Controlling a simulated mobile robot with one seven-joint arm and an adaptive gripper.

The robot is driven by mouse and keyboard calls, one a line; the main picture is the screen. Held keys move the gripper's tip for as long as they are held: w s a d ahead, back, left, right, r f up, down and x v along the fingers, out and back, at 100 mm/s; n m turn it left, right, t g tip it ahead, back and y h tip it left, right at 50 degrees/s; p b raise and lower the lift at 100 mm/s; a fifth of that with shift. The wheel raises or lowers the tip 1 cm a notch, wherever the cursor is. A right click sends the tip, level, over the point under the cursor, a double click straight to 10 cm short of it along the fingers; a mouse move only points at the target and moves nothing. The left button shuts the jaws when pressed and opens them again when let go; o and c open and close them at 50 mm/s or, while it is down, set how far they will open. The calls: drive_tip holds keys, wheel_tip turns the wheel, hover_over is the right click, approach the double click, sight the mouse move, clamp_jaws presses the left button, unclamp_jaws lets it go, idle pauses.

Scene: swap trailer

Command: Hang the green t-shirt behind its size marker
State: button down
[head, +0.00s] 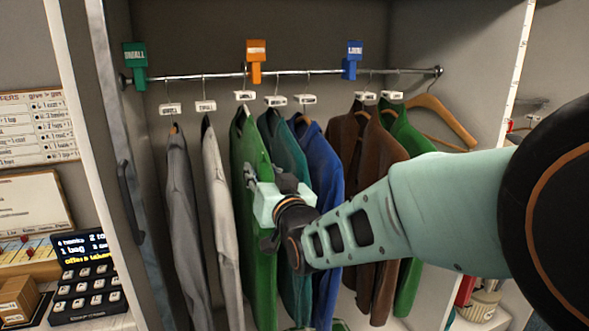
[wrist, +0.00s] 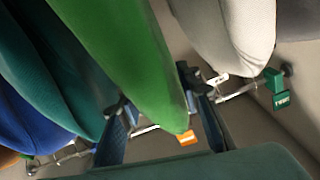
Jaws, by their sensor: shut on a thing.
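The bright green garment (head: 253,165) hangs upright below the rail, between a light grey garment and a teal one, its hook close to the left of the orange marker (head: 256,60). My gripper (head: 268,196) is at its upper side. In the wrist view the green garment (wrist: 130,60) passes between the fingers of my gripper (wrist: 152,92), which is shut on it. The lettering on the orange marker is too small to read. A green marker (head: 135,62) that seems to read SMALL is at the rail's left end. A blue marker (head: 352,58) is further right.
The rail (head: 190,76) also holds grey (head: 178,200), light grey (head: 218,190), teal (head: 288,150), blue (head: 322,170) and brown (head: 365,180) garments. Another green garment (head: 405,135) and a bare wooden hanger (head: 440,115) are at right. Garments crowd both sides of my gripper.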

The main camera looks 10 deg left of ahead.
drive_tip(key=shift+w+a+f+b, duration=0.3)
drive_tip(key=shift+w+f+b, duration=0.25)
drive_tip(key=shift+b, duration=0.25)
drive_tip(key=shift+f+b, duration=0.45)
drive_tip(key=shift+b, duration=0.5)
drive_tip(key=shift+a, duration=0.1)
